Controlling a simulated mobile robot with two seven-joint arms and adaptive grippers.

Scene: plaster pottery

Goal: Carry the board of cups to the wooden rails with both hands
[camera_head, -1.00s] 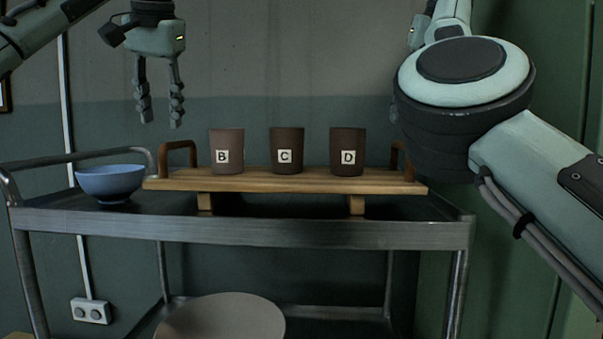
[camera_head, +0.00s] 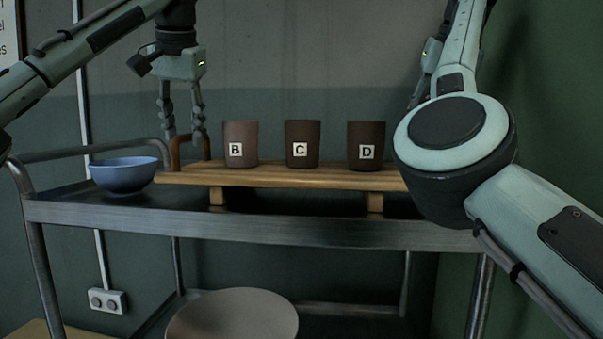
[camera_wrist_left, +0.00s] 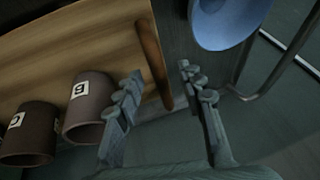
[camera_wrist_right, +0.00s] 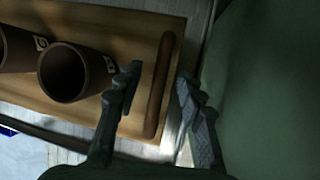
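The wooden board (camera_head: 285,178) rests on two short feet on the metal cart. Three brown cups stand upright on it: cup B (camera_head: 240,137), cup C (camera_head: 303,137) and cup D (camera_head: 366,137). My left gripper (camera_head: 182,136) is open, with its fingers about the board's left handle (camera_wrist_left: 152,58); contact cannot be told. In the right wrist view my right gripper (camera_wrist_right: 160,82) is open, its fingers on either side of the right handle (camera_wrist_right: 160,85). In the head view my right arm hides that handle and the right fingertips.
A metal cart (camera_head: 250,229) bears the board. A blue bowl (camera_head: 124,178) stands on it just left of the board, close to my left gripper. A round pale seat (camera_head: 232,318) is low in front. Wooden rails cannot be made out.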

